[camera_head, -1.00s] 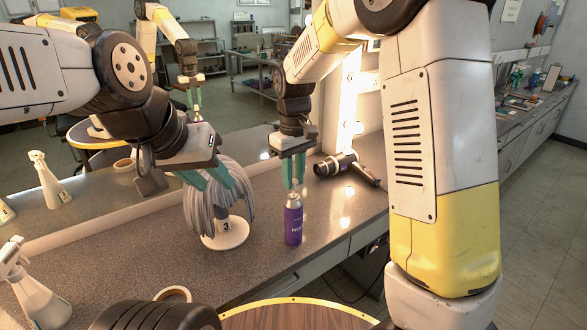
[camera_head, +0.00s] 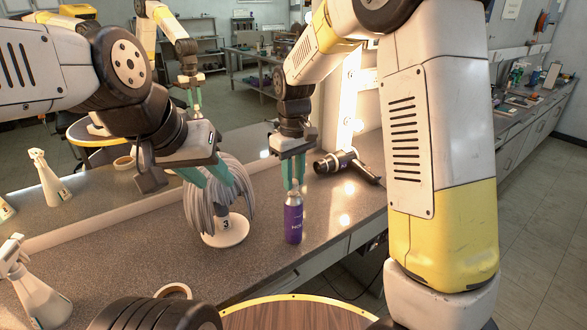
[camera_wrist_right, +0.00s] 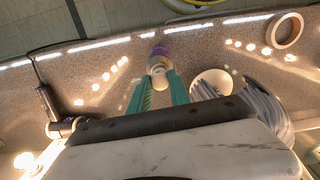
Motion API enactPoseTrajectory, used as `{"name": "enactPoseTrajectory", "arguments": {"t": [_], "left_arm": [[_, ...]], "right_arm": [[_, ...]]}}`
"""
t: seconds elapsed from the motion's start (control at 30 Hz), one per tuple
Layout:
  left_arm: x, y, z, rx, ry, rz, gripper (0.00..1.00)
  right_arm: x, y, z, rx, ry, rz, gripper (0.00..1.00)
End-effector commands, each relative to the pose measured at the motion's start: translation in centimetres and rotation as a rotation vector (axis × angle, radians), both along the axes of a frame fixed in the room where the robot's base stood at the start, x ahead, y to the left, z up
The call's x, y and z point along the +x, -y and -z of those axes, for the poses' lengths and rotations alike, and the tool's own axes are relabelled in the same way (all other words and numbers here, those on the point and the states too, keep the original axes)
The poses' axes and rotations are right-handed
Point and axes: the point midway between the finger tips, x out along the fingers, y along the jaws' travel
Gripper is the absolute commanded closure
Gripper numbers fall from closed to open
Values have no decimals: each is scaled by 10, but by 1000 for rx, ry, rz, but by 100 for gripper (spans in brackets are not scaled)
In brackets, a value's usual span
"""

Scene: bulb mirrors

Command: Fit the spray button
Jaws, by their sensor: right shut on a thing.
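The purple spray can (camera_head: 293,222) stands upright near the counter's front edge, its silver shoulder just below my right gripper (camera_head: 293,186). The right gripper points down over the can, its green fingers shut on a small pale piece, seemingly the spray button (camera_wrist_right: 158,70). In the right wrist view, the can's purple body (camera_wrist_right: 159,50) lies just beyond the fingertips (camera_wrist_right: 158,78). I cannot tell whether the button is seated. My left gripper (camera_head: 215,178) has its green fingers apart, at the top of the grey wig on its stand; whether they touch the hair is unclear.
The grey wig (camera_head: 203,210) on a white round stand (camera_head: 226,236) is left of the can. A hair dryer (camera_head: 330,163) lies behind to the right. A white spray bottle (camera_head: 38,300) and tape roll (camera_head: 174,290) are at the front left. A mirror runs along the back.

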Motion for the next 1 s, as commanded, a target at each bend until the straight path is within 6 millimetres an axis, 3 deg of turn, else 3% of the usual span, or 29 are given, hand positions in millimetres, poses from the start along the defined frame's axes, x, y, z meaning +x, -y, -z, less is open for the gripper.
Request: {"name": "enactPoseTrajectory", "arguments": {"t": [0.5,0.53,0.63,0.87,0.97,1.0], "left_arm": [[0,0,0,0,0,0,64],[0,0,0,0,0,0,64],[0,0,0,0,0,0,64],[0,0,0,0,0,0,64],[0,0,0,0,0,0,64],[0,0,0,0,0,0,64]], "right_arm": [[0,0,11,-1,-1,-1,100],[0,0,10,0,0,-1,71],[0,0,10,0,0,-1,51],[0,0,10,0,0,-1,51],[0,0,10,0,0,0,31],[0,0,10,0,0,0,29]]}}
